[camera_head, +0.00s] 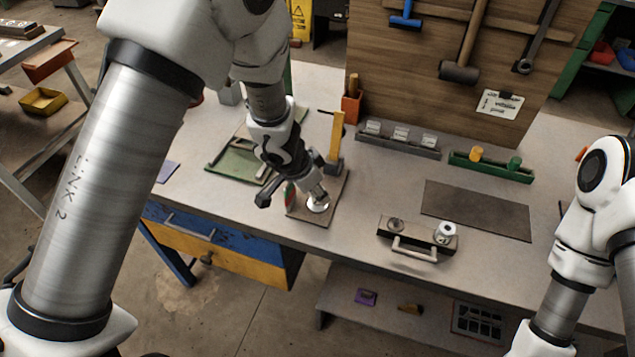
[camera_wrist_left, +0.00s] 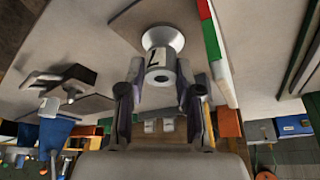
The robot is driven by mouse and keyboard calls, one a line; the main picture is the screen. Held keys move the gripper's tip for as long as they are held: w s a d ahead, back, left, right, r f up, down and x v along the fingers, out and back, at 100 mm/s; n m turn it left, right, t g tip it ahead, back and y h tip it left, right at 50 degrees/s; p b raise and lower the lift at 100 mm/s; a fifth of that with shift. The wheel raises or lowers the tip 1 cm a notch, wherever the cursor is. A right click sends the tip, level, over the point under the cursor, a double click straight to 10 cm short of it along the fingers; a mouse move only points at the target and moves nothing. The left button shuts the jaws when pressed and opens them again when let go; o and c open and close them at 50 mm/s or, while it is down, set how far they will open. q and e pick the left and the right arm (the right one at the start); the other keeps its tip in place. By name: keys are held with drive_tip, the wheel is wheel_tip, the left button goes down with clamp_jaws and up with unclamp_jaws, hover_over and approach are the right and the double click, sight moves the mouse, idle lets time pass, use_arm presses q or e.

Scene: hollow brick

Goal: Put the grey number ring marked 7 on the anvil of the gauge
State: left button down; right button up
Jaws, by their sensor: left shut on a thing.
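My left gripper (camera_head: 316,190) is shut on a grey number ring, low over the brown base plate (camera_head: 333,211) of the gauge. In the left wrist view the ring (camera_wrist_left: 161,65) sits between the two fingers; its white label has a dark mark like an upside-down 7. The ring is in line with the pale, flared anvil disc (camera_wrist_left: 163,37), which also shows in the head view (camera_head: 318,204). I cannot tell whether ring and disc touch. The gauge's red, white and green strip (camera_wrist_left: 215,45) stands beside them. My right gripper is out of view.
A yellow post (camera_head: 337,135) stands behind the gripper. To the right, a handled block (camera_head: 417,240) carries another pale ring (camera_head: 445,232). A dark mat (camera_head: 476,211) lies beyond. A grey rack (camera_head: 397,139) and a green rack (camera_head: 490,167) stand at the back.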

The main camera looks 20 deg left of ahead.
use_arm(q)
drive_tip(key=shift+f, duration=0.8)
drive_tip(key=shift+w, duration=0.2)
drive_tip(key=shift+s+b, duration=0.25)
drive_tip(key=shift+b, duration=0.1)
drive_tip(key=c, duration=0.8)
unclamp_jaws()
drive_tip(key=shift+w+f, duration=0.1)
drive_tip(key=shift+w, duration=0.05)
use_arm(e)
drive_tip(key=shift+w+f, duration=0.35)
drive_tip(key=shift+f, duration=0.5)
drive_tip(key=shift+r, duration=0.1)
